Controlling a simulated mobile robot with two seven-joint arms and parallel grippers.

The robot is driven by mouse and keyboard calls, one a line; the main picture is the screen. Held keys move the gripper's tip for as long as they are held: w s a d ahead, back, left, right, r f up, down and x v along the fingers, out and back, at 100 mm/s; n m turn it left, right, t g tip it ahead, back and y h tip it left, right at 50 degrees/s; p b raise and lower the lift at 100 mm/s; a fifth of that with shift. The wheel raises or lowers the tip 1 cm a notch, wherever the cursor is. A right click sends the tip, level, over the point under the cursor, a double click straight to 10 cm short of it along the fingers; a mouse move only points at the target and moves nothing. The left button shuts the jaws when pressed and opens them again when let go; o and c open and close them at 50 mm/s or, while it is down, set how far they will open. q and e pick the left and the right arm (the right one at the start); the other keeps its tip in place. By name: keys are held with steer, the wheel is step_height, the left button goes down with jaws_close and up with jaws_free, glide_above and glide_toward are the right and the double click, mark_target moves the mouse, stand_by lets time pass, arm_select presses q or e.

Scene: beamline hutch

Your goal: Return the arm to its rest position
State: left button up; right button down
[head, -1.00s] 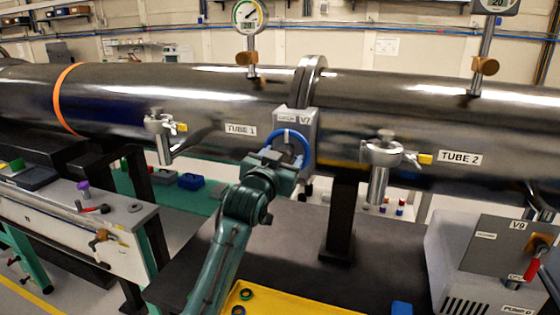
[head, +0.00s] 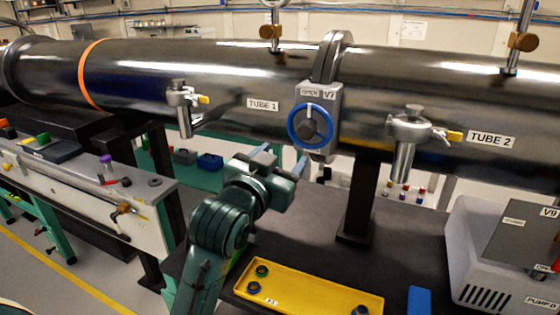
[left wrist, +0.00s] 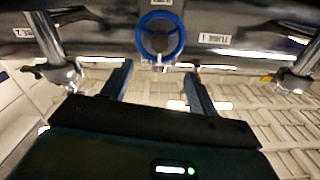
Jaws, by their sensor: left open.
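My left arm comes up from the bottom in the head view. Its green gripper (head: 283,161) is open and empty, in front of and a little below the blue handwheel (head: 311,126) of valve V7. In the left wrist view the two fingers (left wrist: 160,85) are spread apart, with nothing between them, and the blue ring of the handwheel (left wrist: 160,38) shows beyond them. The gripper is apart from the wheel. The V7 label plate reads OPEN. My right gripper is not in view.
The tube (head: 200,75) runs across, with metal side valves (head: 412,128) and (head: 183,100) hanging from it. A yellow tray (head: 310,288) with rings lies on the dark table, right of my arm. A grey pump box (head: 490,250) stands at the right. A black post (head: 360,200) supports the tube.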

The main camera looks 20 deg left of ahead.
arm_select(q)
steer(key=shift+f, duration=0.1)
stand_by(0.3)
steer(key=s+d+f+g+h, duration=0.1)
steer(key=s+f+g, duration=0.15)
steer(key=f, duration=0.85)
steer(key=s+d+f+g, duration=0.1)
steer(key=s+f+g, duration=0.15)
steer(key=f, duration=0.95)
steer(key=s+d+f+g+h, duration=0.1)
steer(key=s+d+f+g, duration=0.1)
steer(key=s+f, duration=1.5)
steer(key=shift+g, duration=0.4)
